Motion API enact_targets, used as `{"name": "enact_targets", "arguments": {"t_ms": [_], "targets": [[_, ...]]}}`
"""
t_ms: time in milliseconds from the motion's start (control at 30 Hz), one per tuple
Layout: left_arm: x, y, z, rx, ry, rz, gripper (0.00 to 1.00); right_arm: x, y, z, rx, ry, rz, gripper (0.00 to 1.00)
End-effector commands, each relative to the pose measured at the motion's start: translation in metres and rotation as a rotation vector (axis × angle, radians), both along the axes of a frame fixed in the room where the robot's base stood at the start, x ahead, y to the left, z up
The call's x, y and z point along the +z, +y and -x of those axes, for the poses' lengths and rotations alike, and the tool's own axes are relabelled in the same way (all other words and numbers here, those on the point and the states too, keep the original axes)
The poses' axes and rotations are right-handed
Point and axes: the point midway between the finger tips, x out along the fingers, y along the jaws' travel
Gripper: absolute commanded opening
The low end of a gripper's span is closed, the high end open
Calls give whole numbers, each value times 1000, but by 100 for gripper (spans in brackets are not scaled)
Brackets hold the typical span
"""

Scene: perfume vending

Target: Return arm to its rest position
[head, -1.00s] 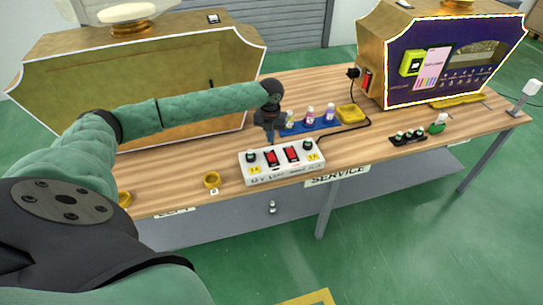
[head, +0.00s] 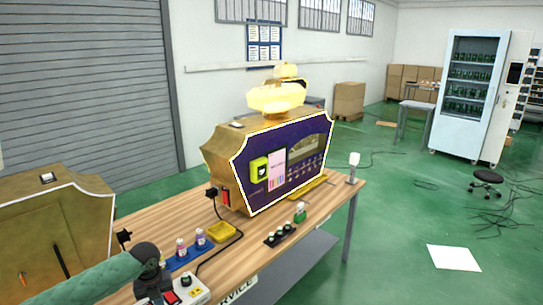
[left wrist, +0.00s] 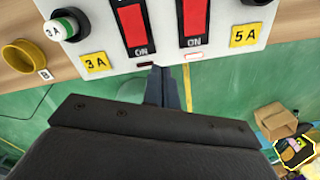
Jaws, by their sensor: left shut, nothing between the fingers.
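My left arm comes in from the lower left in the head view, with its wrist over the left end of the white switch box (head: 195,292). In the left wrist view my left gripper (left wrist: 165,72) is shut and empty. Its fingertips are close to the near edge of the white switch box (left wrist: 215,45). The box carries two red rocker switches marked ON, with yellow labels 3A and 5A. Whether the fingertips touch the box, I cannot tell. My right gripper is in neither view.
A purple and gold vending machine (head: 285,160) stands on the wooden table (head: 300,235). A blue tray (head: 190,258) with small bottles, a yellow dish (head: 222,231) and a black holder (head: 280,235) stand near the box. A second gold machine (head: 55,230) is at left.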

Motion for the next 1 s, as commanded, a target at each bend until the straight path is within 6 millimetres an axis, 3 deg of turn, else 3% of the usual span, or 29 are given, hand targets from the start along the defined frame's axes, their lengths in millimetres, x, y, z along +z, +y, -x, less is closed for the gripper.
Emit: {"name": "enact_targets", "arguments": {"t_ms": [33, 200, 500, 700, 1000], "targets": [[-12, -23, 11, 31, -1, 16, 0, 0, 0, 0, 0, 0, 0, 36], [-36, -79, 41, 180, -24, 58, 0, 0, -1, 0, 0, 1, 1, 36], [-61, -159, 99, 500, -49, 160, 0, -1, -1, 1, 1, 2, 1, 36], [-67, -196, 138, 754, -52, 233, 0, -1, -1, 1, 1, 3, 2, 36], [-66, -224, 196, 1193, -39, 334, 0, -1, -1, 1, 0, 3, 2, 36]]}}
